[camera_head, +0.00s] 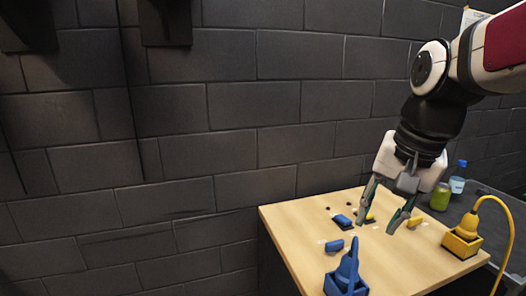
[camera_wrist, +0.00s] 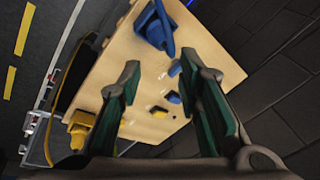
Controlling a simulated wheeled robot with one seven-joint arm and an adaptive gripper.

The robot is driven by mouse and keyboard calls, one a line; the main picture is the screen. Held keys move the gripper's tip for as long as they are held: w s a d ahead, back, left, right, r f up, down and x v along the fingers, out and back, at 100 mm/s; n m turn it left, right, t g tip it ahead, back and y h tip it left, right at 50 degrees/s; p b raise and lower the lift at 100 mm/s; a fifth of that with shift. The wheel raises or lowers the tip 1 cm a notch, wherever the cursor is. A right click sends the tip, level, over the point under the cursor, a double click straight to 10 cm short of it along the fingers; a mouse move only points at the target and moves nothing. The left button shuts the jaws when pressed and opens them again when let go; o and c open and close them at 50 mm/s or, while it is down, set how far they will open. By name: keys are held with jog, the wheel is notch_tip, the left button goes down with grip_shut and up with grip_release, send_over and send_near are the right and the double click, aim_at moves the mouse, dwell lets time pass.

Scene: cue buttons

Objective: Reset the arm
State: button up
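My gripper (camera_head: 381,208) hangs over the wooden table from the upper right, fingers pointing down. Its two fingers are apart, and the wrist view shows nothing held between the green finger pads (camera_wrist: 166,98). A blue button-like piece (camera_head: 342,221) and another small blue piece (camera_head: 334,245) lie on the table. A yellow piece (camera_head: 414,222) lies right of the fingers, and another is partly hidden behind the gripper. A blue plug-shaped object in a holder (camera_head: 346,275) stands at the front. A yellow plug-shaped object in a holder (camera_head: 462,238) stands at the right.
The pale wooden tabletop (camera_head: 300,226) has small dark holes near its back edge. A green can (camera_head: 440,197) and a blue-capped bottle (camera_head: 458,178) stand on a dark surface behind it. A yellow cable (camera_head: 510,225) loops off the right side. A dark brick wall (camera_head: 200,150) is behind.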

jog(key=s+f+n+t+h, duration=0.1)
jog(key=s+n, duration=0.5)
jog(key=s, duration=0.8)
jog(key=shift+a+f+t, duration=0.25)
jog(key=shift+f+t, duration=0.35)
jog(key=shift+f, duration=0.35)
